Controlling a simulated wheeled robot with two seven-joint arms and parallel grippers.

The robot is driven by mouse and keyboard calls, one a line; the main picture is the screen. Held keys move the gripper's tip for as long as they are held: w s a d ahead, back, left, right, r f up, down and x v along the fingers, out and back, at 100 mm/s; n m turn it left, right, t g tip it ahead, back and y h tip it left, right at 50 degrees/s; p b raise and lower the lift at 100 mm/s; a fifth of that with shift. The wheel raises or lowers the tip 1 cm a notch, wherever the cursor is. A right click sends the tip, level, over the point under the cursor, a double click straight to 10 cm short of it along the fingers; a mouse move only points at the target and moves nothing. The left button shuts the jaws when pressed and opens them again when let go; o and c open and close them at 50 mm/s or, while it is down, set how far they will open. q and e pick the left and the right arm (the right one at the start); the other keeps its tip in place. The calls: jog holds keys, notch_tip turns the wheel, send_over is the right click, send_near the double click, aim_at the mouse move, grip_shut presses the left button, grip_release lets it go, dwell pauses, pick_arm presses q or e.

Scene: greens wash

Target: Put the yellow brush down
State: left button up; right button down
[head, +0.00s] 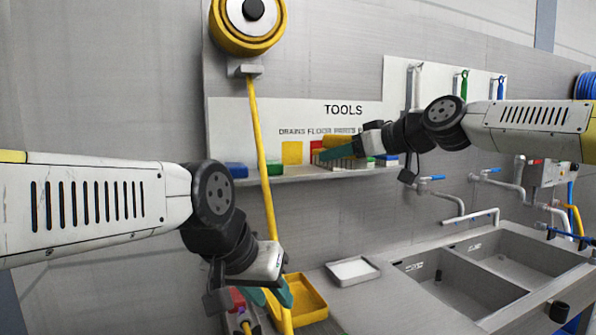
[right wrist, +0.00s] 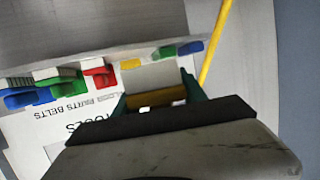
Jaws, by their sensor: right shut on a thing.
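The yellow brush (right wrist: 155,98) is between the teal fingers of my right gripper (right wrist: 155,92), which is shut on it. In the head view my right gripper (head: 345,155) reaches to the wall shelf (head: 300,174), with the brush at the shelf among other brushes. I cannot tell whether the brush touches the shelf. My left gripper (head: 272,296) is low, beside the yellow hose (head: 264,150) and a yellow tray (head: 306,300); its teal fingers partly show, and whether they are open is unclear.
Blue, green and red brushes (right wrist: 98,75) stand along the shelf in the right wrist view, with green and blue ones (right wrist: 190,48) on the other side. A white tray (head: 352,270) and steel sinks (head: 440,285) lie below. Taps (head: 450,200) stick out from the wall.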

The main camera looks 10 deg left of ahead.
jog(key=shift+w+a+r, duration=0.15)
jog(key=shift+w+a, duration=0.1)
send_over(310, 174)
jog(key=shift+s+f, duration=0.35)
jog(key=shift+f, duration=2.15)
jog(key=shift+f, duration=0.15)
jog(key=c, duration=0.6)
grip_release()
jog(key=shift+c, duration=0.2)
